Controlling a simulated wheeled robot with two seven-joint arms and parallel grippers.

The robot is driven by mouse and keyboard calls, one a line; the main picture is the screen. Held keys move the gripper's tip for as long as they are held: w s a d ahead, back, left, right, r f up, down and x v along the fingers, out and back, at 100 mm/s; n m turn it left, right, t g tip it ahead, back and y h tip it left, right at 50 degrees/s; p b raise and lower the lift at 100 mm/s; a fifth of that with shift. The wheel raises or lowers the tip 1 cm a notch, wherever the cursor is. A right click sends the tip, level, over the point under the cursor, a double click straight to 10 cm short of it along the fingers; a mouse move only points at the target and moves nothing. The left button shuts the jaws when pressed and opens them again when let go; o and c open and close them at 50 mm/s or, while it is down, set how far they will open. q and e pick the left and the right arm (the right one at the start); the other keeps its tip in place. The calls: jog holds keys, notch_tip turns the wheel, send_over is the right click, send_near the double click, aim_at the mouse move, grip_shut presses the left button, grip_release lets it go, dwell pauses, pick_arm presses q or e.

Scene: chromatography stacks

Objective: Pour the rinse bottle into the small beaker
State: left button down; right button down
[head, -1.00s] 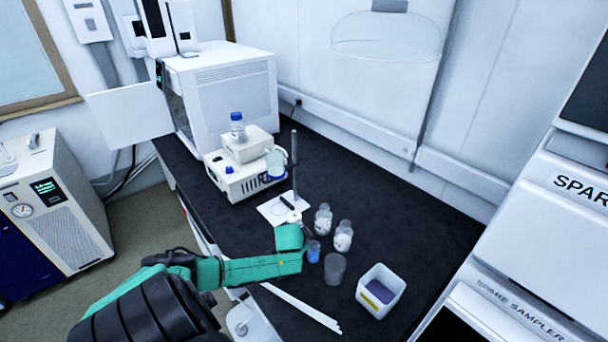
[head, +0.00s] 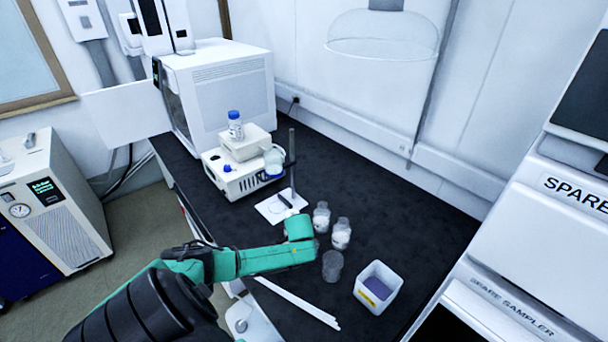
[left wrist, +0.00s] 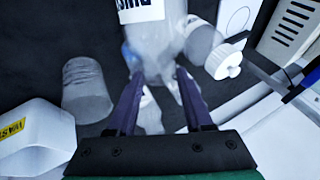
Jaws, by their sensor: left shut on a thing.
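My left gripper (left wrist: 160,95) is shut on a clear bottle with a white label, the rinse bottle (left wrist: 150,55); its label lettering appears inverted and cut off at the top edge. In the head view my green left wrist hides the fingers and I cannot make out the held bottle clearly. A clear, empty-looking beaker (head: 332,265) stands on the bench just right of my wrist; it also shows in the left wrist view (left wrist: 86,90). A small bluish patch shows behind the held bottle; I cannot tell what it is. My right gripper is not in view.
Two clear bottles with white labels (head: 321,217) (head: 341,234) show behind my wrist. A white waste container (head: 378,288) stands right of the beaker. A stand (head: 292,165) and a pump unit (head: 240,178) are farther back. The black bench is clear at back right.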

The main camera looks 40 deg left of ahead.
pick_arm(q)
jog(key=shift+w+r, duration=0.15)
jog(key=shift+w, duration=0.05)
jog(key=shift+d, duration=0.1)
jog(key=shift+w+g, duration=0.15)
jog(key=shift+g, duration=0.15)
jog(key=shift+g+y, duration=0.3)
jog(key=shift+w+d+f+m+g+b, duration=0.1)
jog(key=shift+w+f+m+g+b, duration=0.15)
jog(key=shift+b, duration=0.25)
jog(key=shift+g, duration=0.25)
jog(key=shift+r, duration=0.1)
